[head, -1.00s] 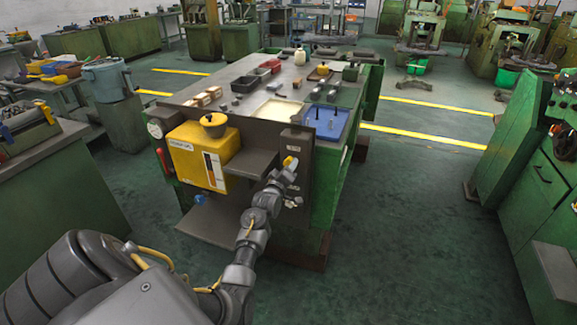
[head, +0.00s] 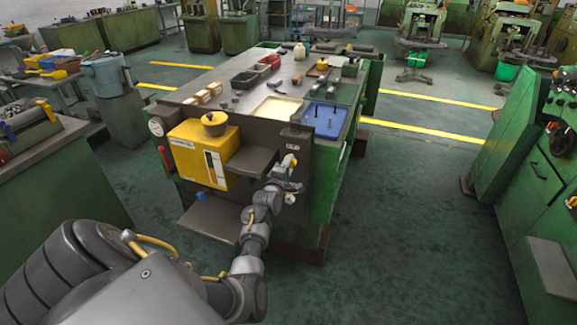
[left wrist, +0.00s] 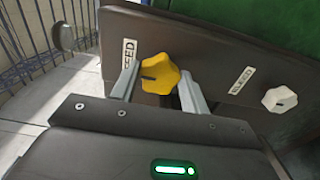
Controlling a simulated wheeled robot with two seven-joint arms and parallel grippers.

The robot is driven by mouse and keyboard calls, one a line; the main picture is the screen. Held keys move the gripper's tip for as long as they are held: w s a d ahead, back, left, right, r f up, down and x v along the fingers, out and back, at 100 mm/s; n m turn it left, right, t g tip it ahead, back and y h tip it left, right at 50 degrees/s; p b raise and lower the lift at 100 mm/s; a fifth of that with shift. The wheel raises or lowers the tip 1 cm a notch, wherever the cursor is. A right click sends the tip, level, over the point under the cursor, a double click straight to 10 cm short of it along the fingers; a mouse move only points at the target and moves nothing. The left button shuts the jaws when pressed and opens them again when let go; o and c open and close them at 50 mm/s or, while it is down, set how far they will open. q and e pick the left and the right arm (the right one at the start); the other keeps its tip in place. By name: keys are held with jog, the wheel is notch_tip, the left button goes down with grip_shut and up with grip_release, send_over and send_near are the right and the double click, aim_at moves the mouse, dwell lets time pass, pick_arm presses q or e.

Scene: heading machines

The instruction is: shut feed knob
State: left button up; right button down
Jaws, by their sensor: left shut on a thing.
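The feed knob (left wrist: 160,74) is yellow and lobed, with a dark mark on its face. It sits on a dark upright panel (left wrist: 218,50) beside a white FEED label (left wrist: 127,53) in the left wrist view. My left gripper (left wrist: 158,82) is shut on this knob, one finger on each side. In the head view my left gripper (head: 289,171) is at the right part of the machine's front panel and largely hides the knob. My right gripper is not in view.
A white knob (left wrist: 279,99) with its own label is right of the yellow one. A yellow box with a hopper (head: 203,150) and a dark shelf (head: 251,161) stand left of my gripper. A blue tray (head: 325,120) is on the bench behind. Open floor lies to the right.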

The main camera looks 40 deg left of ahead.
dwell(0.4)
pick_arm(q)
jog(key=o, duration=1)
jog(key=b+v, duration=0.1)
jog(key=v, duration=0.9)
jog(key=shift+s+d, duration=0.2)
jog(key=shift+s, duration=0.15)
